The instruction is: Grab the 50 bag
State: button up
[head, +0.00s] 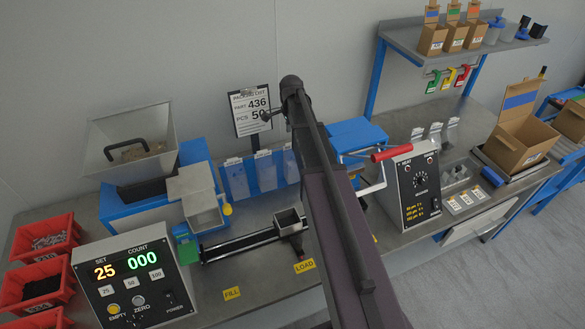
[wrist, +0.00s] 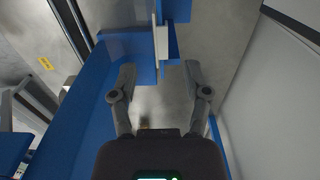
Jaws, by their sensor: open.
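Three clear bags hang in a row on a blue rack in the head view: a left bag (head: 237,180), a middle bag (head: 265,172) and a right bag (head: 290,165). Their small labels are too small to read, so I cannot tell which is the 50 bag. My gripper (wrist: 160,72) is open and empty in the wrist view, over blue parts and grey bench. A thin pale edge (wrist: 161,42) stands just beyond the fingertips; I cannot tell whether it is a bag. My arm hides part of the middle of the bench in the head view.
A packing list (head: 250,111) reads part 436, pcs 50. The counter box (head: 135,283) shows 25 and 000. A hopper (head: 131,142), a heat sealer (head: 414,187) and an open carton (head: 520,145) stand on the bench. More bags (head: 435,131) stand at right.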

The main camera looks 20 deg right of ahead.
aim_at(291, 143)
jog(key=shift+a+f+b, duration=0.15)
jog(key=shift+f+b, duration=2.35)
jog(key=shift+f, duration=0.05)
grip_shut()
